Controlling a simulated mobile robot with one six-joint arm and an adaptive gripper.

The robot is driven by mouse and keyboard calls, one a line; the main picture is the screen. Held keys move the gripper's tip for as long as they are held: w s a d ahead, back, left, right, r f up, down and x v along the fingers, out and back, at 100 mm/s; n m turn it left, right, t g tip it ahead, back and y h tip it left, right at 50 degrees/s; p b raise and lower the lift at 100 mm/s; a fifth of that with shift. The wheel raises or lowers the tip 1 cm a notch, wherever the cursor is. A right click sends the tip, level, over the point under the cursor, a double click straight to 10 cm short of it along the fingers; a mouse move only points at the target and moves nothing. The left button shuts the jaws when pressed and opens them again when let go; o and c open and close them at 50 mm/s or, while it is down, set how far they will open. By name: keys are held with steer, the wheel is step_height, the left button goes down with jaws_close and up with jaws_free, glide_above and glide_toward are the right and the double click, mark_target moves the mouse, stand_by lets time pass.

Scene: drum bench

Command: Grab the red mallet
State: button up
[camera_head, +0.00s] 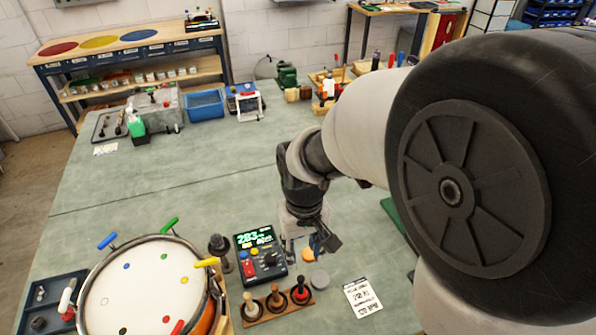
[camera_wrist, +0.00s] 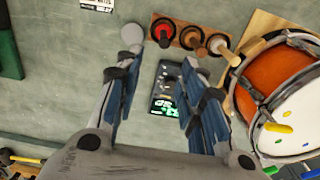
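The red mallet (camera_head: 300,291) stands at the right end of a wooden holder (camera_head: 267,315) on the bench, with a dark handle and a red part around its base. In the wrist view the red mallet (camera_wrist: 163,31) is at the left end of the holder (camera_wrist: 188,37), beyond my fingertips. My gripper (camera_head: 312,240) hangs above the bench, behind the holder in the head view. In the wrist view my gripper (camera_wrist: 160,65) is open, its blue-padded fingers apart with nothing held. It is apart from the mallet.
Two other mallets, brown (camera_head: 275,298) and pale (camera_head: 250,307), share the holder. A meter with a green display (camera_head: 259,253) lies behind it; between my fingers it shows below. A drum (camera_head: 145,290) stands at left. A grey disc (camera_head: 319,279) and a printed card (camera_head: 362,297) lie at right.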

mark_target(302, 276)
step_height(302, 276, down, 11)
steer(key=b, duration=0.3)
steer(key=shift+s+f+b, duration=0.1)
steer(key=shift+f+b, duration=0.05)
steer(key=shift+b, duration=0.25)
steer(key=f+b, duration=0.1)
steer(key=f, duration=0.2)
steer(key=f+b, duration=0.1)
steer(key=f, duration=0.1)
steer(key=shift+s+a+f+b, duration=0.1)
steer(key=shift+s+a+b, duration=0.1)
steer(key=shift+s+b, duration=0.1)
steer(key=shift+c, duration=0.5)
jaws_close()
